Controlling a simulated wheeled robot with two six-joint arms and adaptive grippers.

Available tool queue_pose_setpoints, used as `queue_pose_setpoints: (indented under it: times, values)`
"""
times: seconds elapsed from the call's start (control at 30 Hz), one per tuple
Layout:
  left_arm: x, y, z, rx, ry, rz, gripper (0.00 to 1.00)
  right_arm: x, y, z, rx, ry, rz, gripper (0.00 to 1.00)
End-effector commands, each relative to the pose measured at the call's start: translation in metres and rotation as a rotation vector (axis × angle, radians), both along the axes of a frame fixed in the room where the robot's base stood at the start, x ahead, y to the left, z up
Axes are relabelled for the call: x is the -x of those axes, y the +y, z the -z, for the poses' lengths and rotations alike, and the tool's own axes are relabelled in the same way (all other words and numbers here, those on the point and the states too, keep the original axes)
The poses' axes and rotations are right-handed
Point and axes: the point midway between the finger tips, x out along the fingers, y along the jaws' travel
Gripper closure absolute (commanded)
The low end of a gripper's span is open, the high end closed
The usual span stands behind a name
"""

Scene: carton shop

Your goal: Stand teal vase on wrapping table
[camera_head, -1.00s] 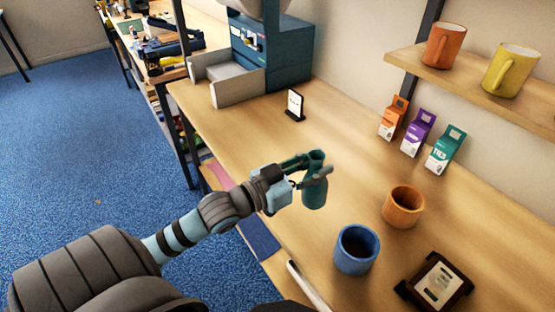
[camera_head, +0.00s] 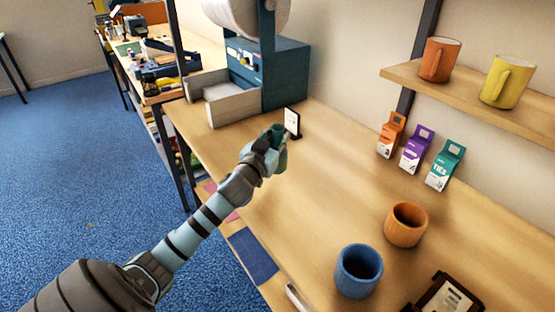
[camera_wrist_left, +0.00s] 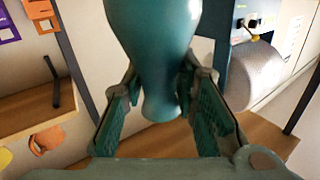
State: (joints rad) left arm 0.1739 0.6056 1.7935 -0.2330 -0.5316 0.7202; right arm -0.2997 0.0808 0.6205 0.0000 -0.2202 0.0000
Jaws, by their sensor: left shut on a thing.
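The teal vase (camera_head: 276,132) is held by my left gripper (camera_head: 272,150) over the wooden table (camera_head: 325,190), in front of the small sign stand. In the left wrist view the vase (camera_wrist_left: 155,50) fills the top middle, its narrower end between the fingers of the left gripper (camera_wrist_left: 165,110). The gripper is shut on it. My fingers and hand hide much of the vase in the head view. I cannot tell whether its base touches the tabletop. My right gripper is not in view.
A sign stand (camera_head: 292,123) stands just behind the vase. A teal machine (camera_head: 280,70) with a grey tray (camera_head: 233,106) is at the back. An orange pot (camera_head: 406,225) and a blue pot (camera_head: 358,271) stand at the front right. The middle is clear.

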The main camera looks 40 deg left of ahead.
Motion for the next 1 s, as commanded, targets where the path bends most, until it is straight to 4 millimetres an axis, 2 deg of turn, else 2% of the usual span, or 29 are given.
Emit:
queue_pose_setpoints:
  times: [0.27,0.47,0.5,0.6,1.0]
  values:
    - [0.0,0.0,0.049,0.0,-0.002,0.001,1.0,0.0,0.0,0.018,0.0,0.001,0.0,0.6]
    - [0.0,-0.001,0.051,0.0,-0.002,0.002,1.0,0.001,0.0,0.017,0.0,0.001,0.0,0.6]
    - [0.0,0.0,0.051,0.0,-0.001,0.001,0.7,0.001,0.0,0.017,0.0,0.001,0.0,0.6]
    - [0.0,0.0,0.05,0.0,-0.001,0.001,0.54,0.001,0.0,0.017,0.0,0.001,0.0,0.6]
    - [0.006,-0.001,0.05,-0.002,-0.001,0.001,0.52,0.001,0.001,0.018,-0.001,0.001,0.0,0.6]
